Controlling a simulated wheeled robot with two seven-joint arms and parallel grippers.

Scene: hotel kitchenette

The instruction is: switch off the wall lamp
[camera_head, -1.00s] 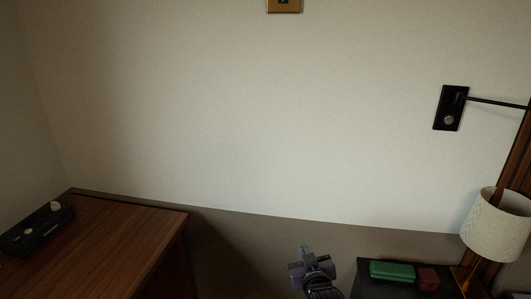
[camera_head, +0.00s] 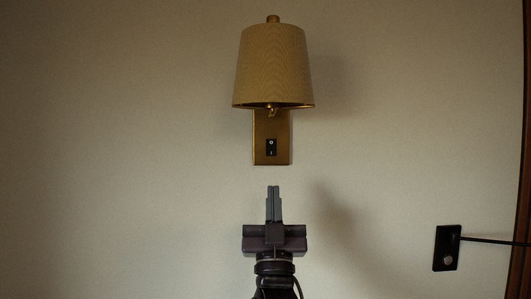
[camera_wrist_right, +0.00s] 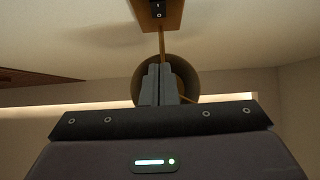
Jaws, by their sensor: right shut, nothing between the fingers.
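The wall lamp has a tan tapered shade (camera_head: 273,65) above a brass backplate (camera_head: 262,135). A small black rocker switch (camera_head: 271,147) sits low on the backplate. The shade shows no bright glow, but I cannot tell for sure whether the lamp is lit. My right gripper (camera_head: 273,189) is shut and empty, pointing up, just below the backplate in the picture and apart from it. In the right wrist view the closed fingers (camera_wrist_right: 160,70) overlap the round shade (camera_wrist_right: 183,72), and the switch (camera_wrist_right: 157,8) shows at the top edge. My left gripper is out of view.
A black wall fitting (camera_head: 446,248) with a thin dark arm stands at the lower right. A dark wooden edge (camera_head: 526,150) runs down the far right. The wall around the lamp is otherwise bare.

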